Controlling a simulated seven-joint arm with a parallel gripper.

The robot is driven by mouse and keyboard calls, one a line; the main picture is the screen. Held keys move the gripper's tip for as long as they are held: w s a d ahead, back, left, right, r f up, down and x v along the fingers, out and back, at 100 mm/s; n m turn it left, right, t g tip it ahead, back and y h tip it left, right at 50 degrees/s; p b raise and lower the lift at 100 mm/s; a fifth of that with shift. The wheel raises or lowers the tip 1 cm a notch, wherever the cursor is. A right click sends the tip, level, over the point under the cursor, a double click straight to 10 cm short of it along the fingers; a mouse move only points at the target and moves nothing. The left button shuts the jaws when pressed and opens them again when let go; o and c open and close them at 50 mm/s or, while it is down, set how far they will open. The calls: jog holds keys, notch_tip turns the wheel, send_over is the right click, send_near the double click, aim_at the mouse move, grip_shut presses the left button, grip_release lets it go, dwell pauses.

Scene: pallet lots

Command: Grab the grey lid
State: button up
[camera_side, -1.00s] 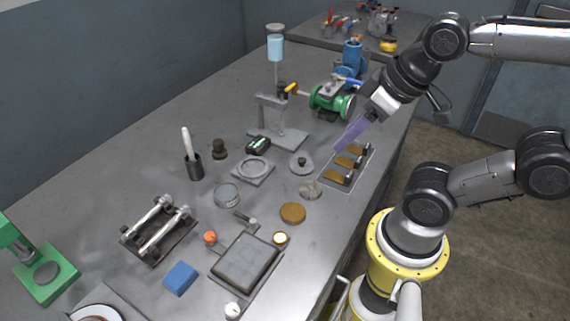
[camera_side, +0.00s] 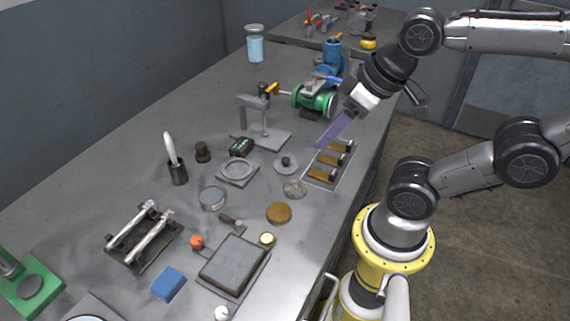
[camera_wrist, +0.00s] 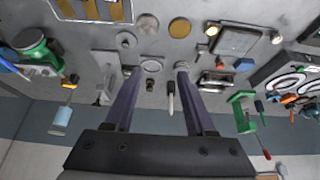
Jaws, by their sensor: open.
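The grey lid (camera_side: 286,166) is a small round disc with a dark knob on top. It lies flat on the grey bench in the side view, between a square plate with a ring and a tray of brown-yellow pieces. In the wrist view the lid (camera_wrist: 126,41) shows up and to the left of the fingers. My gripper (camera_side: 323,142) has long purple fingers angled down and left, above the bench and to the right of the lid, apart from it. In the wrist view my gripper (camera_wrist: 158,70) has its fingers spread with nothing held between them.
The tray (camera_side: 316,181) with brown-yellow pieces lies below my fingers. A green and grey valve (camera_side: 318,100) and a grey stand (camera_side: 265,137) are behind the lid. A clear disc (camera_side: 294,189) and an ochre disc (camera_side: 279,212) lie in front of it.

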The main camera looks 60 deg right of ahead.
jog(key=shift+o, duration=0.7)
